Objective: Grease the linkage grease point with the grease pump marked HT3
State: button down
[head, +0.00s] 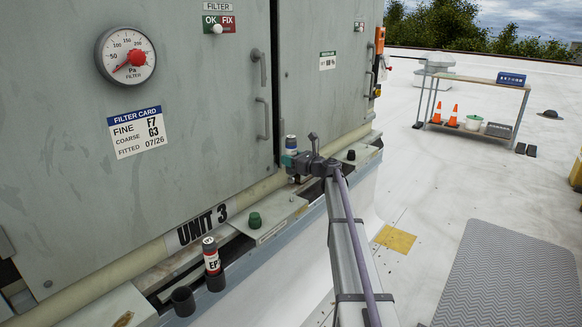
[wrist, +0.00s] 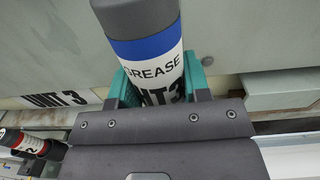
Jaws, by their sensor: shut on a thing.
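The grease pump (wrist: 152,62) is a cylinder with a dark grey top, a blue band and a white label reading GREASE; the large marking below looks like HT3, partly covered by my gripper. In the head view the pump (head: 291,143) stands roughly upright beside the cabinet. My gripper (head: 292,160) is shut on it, with teal fingers on either side in the wrist view (wrist: 157,82). The pump's lower end is mostly hidden.
A second pump (head: 212,256) with a red band stands in a dark holder on the ledge, with an empty dark cup (head: 183,300) beside it. The cabinet (head: 190,120) rises close behind. A shelf cart (head: 470,85) stands far right; open roof lies between.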

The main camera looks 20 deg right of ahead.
aim_at(291, 175)
jog(key=shift+f+b, duration=3.2)
jog(key=shift+f+b, duration=0.35)
jog(key=shift+b, duration=0.05)
